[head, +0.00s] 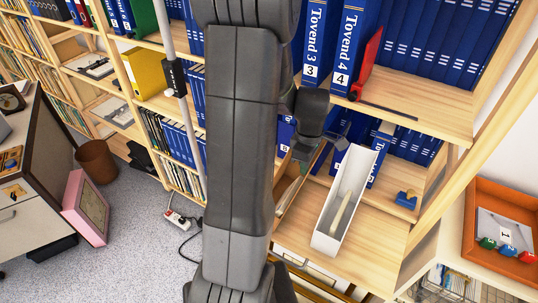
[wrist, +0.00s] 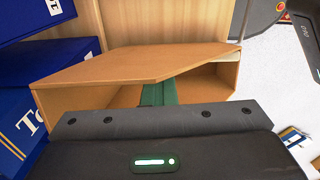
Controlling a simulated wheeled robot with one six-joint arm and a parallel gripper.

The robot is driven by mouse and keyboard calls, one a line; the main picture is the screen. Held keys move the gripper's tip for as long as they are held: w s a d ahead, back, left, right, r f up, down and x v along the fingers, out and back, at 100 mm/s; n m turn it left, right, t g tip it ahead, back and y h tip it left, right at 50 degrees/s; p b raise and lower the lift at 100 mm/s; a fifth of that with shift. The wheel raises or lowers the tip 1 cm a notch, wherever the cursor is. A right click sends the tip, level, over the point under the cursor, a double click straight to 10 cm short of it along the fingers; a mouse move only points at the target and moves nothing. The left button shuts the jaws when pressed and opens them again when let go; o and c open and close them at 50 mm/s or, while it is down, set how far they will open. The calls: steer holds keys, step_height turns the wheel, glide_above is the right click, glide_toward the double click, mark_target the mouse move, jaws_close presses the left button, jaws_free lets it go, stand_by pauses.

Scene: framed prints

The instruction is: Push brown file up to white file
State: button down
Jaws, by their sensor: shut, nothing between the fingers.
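The white file (head: 329,218) is an open-topped box tilted in the picture on the light wood shelf, with a pale, long object inside. The brown file (wrist: 125,65) fills the middle of the wrist view, its open side facing me and something green (wrist: 158,92) inside it. In the head view, the brown file is mostly hidden behind my arm, left of the white file. My gripper (head: 306,143) is shut and empty, close to the brown file; its dark body (wrist: 160,135) covers the bottom of the wrist view. Contact with the file cannot be told.
Blue binders (head: 318,40) stand on the shelf above, and more (head: 410,143) stand behind the white file. An orange tray (head: 500,228) lies at right. Bare shelf (head: 377,230) lies right of the white file.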

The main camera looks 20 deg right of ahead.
steer(key=s+d, duration=0.5)
steer(key=shift+s+d+f, duration=0.15)
steer(key=shift+s+d, duration=0.05)
step_height(320, 180, up, 14)
steer(key=shift+w+b, duration=0.15)
steer(key=shift+b, duration=0.3)
stand_by(0.4)
